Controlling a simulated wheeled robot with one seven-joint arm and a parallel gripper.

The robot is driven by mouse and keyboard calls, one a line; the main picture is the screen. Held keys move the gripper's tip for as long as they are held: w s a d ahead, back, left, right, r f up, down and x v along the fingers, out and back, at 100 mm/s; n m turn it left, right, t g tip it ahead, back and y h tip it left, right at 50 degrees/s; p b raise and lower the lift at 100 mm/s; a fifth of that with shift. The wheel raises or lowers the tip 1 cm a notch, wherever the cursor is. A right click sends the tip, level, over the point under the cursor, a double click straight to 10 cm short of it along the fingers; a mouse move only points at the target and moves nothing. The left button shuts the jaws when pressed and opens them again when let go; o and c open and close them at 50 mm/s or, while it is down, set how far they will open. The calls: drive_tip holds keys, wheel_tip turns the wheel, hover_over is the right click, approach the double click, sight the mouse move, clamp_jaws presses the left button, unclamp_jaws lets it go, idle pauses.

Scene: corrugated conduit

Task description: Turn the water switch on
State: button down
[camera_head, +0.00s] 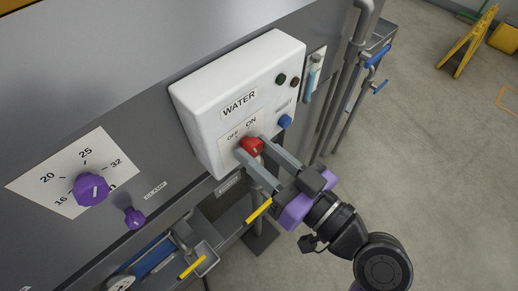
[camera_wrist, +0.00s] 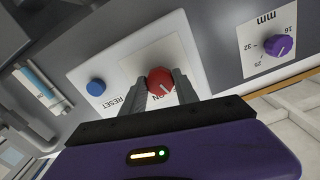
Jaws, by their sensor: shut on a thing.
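The water switch is a red knob (camera_head: 252,146) on the white box labelled WATER (camera_head: 200,122), with OFF and ON printed above it. In the wrist view the red knob (camera_wrist: 160,80) sits between my fingertips. My gripper (camera_head: 254,148) reaches in from the lower right and is shut on the knob, a finger on each side. In the wrist view my gripper (camera_wrist: 161,84) partly covers the lettering near the knob. I cannot tell clearly whether the knob's mark points to OFF or ON.
A blue button (camera_head: 285,121) and two small dark lamps are on the same box. A purple dial (camera_head: 91,189) and a small purple knob (camera_head: 134,218) are on the grey panel at left. Vertical pipes (camera_head: 345,80) stand right of the box. Open floor lies at right.

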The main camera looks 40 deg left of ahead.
drive_tip(key=m+p, duration=0.2)
drive_tip(key=m, duration=0.3)
drive_tip(key=shift+r+m, duration=0.15)
drive_tip(key=shift+m, duration=0.15)
drive_tip(key=shift+m+p, duration=1)
drive_tip(key=shift+m, duration=0.9)
drive_tip(key=c, duration=0.9)
unclamp_jaws()
drive_tip(key=shift+c, duration=0.2)
drive_tip(key=d+b, duration=0.1)
drive_tip(key=d, duration=0.6)
drive_tip(key=shift+s+d+b, duration=0.25)
drive_tip(key=shift+d+b, duration=0.15)
